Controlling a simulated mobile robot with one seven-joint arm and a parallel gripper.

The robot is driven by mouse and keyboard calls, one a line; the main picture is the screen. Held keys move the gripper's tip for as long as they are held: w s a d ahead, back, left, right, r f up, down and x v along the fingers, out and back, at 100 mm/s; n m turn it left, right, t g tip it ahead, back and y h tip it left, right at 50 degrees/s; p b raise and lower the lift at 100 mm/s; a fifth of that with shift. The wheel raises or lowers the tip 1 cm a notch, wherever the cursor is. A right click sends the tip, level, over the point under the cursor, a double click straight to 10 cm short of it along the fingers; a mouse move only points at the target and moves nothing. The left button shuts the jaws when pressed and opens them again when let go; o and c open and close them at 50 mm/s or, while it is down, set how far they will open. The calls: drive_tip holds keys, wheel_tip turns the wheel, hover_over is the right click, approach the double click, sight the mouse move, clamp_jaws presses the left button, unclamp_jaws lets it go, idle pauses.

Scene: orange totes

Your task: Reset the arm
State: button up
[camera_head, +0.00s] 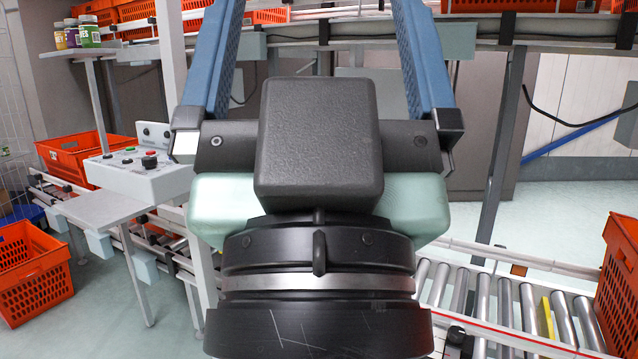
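My gripper (314,22) fills the middle of the head camera view, held up close to the camera. Its black body and wrist are at the lower centre, and its two blue fingers point away toward the top edge. The fingers stand wide apart with nothing between them, so it is open and empty. The fingertips reach the top edge of the picture, where they may be cut off. Most of my arm below the wrist is out of view.
A roller conveyor (500,300) runs behind the gripper at lower right. Orange totes stand at right (622,270), lower left (30,280) and left (75,158). A control box (140,175) is at left. Several bottles (89,32) stand on a small shelf at upper left.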

wheel_tip(320, 180, up, 32)
drive_tip(key=p, duration=2.9)
drive_tip(key=shift+f, duration=0.25)
